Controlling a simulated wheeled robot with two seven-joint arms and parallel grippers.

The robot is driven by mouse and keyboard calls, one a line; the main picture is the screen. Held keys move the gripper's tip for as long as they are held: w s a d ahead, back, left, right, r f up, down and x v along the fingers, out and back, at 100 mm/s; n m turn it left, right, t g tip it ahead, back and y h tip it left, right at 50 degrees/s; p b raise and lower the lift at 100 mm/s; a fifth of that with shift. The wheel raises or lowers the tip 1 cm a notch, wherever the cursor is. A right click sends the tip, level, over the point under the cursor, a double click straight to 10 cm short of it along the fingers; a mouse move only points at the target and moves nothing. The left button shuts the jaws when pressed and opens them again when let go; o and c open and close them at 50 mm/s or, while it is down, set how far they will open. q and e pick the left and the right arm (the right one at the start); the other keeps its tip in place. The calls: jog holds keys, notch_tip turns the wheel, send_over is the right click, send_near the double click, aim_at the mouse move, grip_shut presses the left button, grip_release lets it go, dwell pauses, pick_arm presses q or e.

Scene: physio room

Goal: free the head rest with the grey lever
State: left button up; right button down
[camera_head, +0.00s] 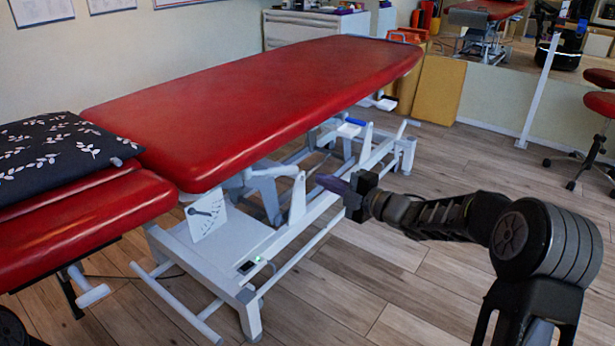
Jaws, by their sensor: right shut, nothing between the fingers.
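The red head rest (115,212) is the short padded section at the left end of the treatment table. It lies roughly in line with the long red section, with a gap line between them. A light grey lever (90,295) on a dark stem hangs under the head rest. My right gripper (325,183) is shut and empty, pointing left beside the table's frame. It is well to the right of the lever and apart from it. My left gripper is not in view; a dark part shows at the lower left corner.
A black leaf-patterned pillow (60,155) lies on the head rest. The table's white frame (215,240) has a dial plate (206,214) and low bars near the floor. Red stools (600,103) stand at the right. The wooden floor (350,295) in front is clear.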

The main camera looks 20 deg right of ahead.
jog(key=d, duration=0.1)
jog(key=s+d, duration=0.1)
jog(key=shift+d, duration=0.3)
dwell(0.3)
